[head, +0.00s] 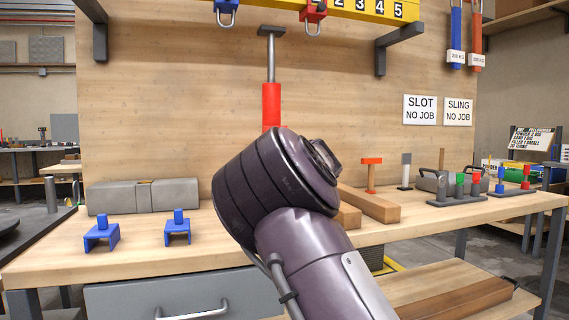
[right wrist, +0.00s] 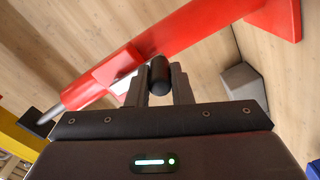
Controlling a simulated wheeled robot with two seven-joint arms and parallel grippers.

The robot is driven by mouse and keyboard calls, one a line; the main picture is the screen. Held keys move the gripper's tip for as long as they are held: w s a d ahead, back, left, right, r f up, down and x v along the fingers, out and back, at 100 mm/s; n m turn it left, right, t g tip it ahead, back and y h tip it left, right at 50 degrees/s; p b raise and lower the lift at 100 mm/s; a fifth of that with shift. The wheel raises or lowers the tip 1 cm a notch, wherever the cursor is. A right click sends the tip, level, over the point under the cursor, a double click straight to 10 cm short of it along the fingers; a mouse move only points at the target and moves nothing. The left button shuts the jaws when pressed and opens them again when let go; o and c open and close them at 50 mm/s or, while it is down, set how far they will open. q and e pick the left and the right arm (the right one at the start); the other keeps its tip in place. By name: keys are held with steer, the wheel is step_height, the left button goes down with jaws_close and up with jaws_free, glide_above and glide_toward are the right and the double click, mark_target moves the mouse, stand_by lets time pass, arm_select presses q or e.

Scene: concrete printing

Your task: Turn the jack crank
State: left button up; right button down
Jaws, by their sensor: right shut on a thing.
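The jack stands upright on the workbench against the wooden back panel. Its red body (head: 271,103) and grey rod with a flat top plate show in the head view; my right arm hides its lower part. In the right wrist view the red jack body (right wrist: 190,38) runs slantwise across the top. The black crank handle (right wrist: 159,70) sits between the fingers of my right gripper (right wrist: 160,84), which is shut on it. The rest of the crank is mostly hidden. My left gripper is in neither view.
Two blue brackets (head: 178,230) and a grey block (head: 143,196) lie on the bench at left. Wooden beams (head: 368,204), a red T-shaped piece (head: 372,172) and a rack of coloured pegs (head: 459,196) are at right. A yellow numbered beam (head: 370,8) hangs above.

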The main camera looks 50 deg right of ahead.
steer(key=shift+w+a, duration=0.1)
steer(key=shift+a, duration=0.05)
steer(key=c, duration=1.7)
jaws_free()
steer(key=shift+c, duration=0.2)
steer(key=o, duration=0.4)
steer(key=shift+w+f, duration=0.1)
steer(key=shift+w, duration=0.1)
steer(key=shift+o, duration=0.2)
steer(key=shift+s, duration=0.1)
steer(key=shift+s, duration=0.15)
steer(key=v, duration=0.7)
steer(key=shift+s+a, duration=0.2)
